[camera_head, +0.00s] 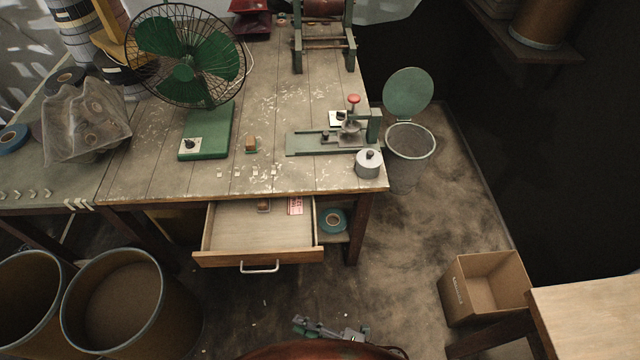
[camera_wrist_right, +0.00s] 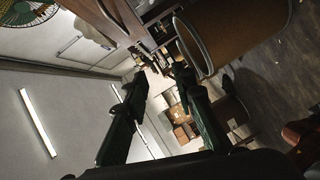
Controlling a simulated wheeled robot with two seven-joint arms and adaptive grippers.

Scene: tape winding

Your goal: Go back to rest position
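My right gripper (camera_head: 331,330) shows at the bottom middle of the head view, low in front of the open drawer and apart from everything. In the right wrist view its two dark fingers (camera_wrist_right: 162,82) stand apart with nothing between them, so it is open and empty. My left gripper is in neither view. The workbench (camera_head: 265,110) stands ahead, with its drawer (camera_head: 255,235) pulled out toward me.
On the bench are a green fan (camera_head: 185,65), a green-grey fixture (camera_head: 330,140) and a lidded metal pot (camera_head: 368,163). Round bins (camera_head: 130,300) stand lower left. A cardboard box (camera_head: 487,285) is at right beside another table (camera_head: 590,315). The floor between is mostly clear.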

